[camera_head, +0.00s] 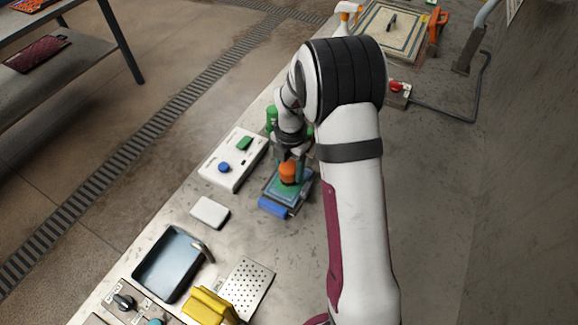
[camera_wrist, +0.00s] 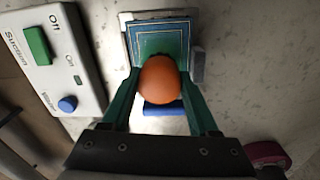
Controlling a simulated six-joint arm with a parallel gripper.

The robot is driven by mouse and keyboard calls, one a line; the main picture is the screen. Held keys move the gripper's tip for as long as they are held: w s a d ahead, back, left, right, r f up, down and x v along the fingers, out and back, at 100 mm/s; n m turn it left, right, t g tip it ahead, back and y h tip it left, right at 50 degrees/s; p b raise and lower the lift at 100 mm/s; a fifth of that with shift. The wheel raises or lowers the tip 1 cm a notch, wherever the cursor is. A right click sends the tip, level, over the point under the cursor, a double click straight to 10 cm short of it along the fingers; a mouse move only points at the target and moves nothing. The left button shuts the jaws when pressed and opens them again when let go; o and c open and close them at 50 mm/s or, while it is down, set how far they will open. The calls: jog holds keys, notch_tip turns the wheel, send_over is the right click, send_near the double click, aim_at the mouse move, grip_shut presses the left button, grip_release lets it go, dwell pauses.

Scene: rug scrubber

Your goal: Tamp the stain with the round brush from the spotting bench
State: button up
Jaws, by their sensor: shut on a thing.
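My gripper (camera_head: 289,160) is shut on a round tool with an orange knob (camera_head: 288,173); I take it for the round brush. In the wrist view, the orange knob (camera_wrist: 160,79) sits between the green fingers of my gripper (camera_wrist: 161,88). The knob is over the near part of a small teal rug piece (camera_wrist: 160,42) with a thin border line. The rug piece (camera_head: 275,188) also shows in the head view, under my gripper. The brush's lower end is hidden, so I cannot tell if it touches the rug. No stain is visible.
A white switch panel (camera_head: 233,160) stands left of the rug piece, and a blue block (camera_head: 273,207) lies at its near edge. A white pad (camera_head: 210,212), a grey tray (camera_head: 172,263), a perforated plate (camera_head: 247,287) and a yellow object (camera_head: 209,307) are nearer.

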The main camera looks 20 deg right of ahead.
jog(key=shift+f, duration=0.6)
dwell(1.1)
jog(key=shift+r, duration=0.5)
jog(key=shift+f, duration=0.5)
dwell(0.5)
jog(key=shift+r, duration=0.55)
jog(key=shift+f, duration=0.6)
dwell(0.8)
jog(key=shift+r, duration=0.55)
jog(key=shift+f, duration=0.65)
dwell(0.7)
jog(key=shift+r, duration=0.1)
jog(key=shift+r, duration=3.45)
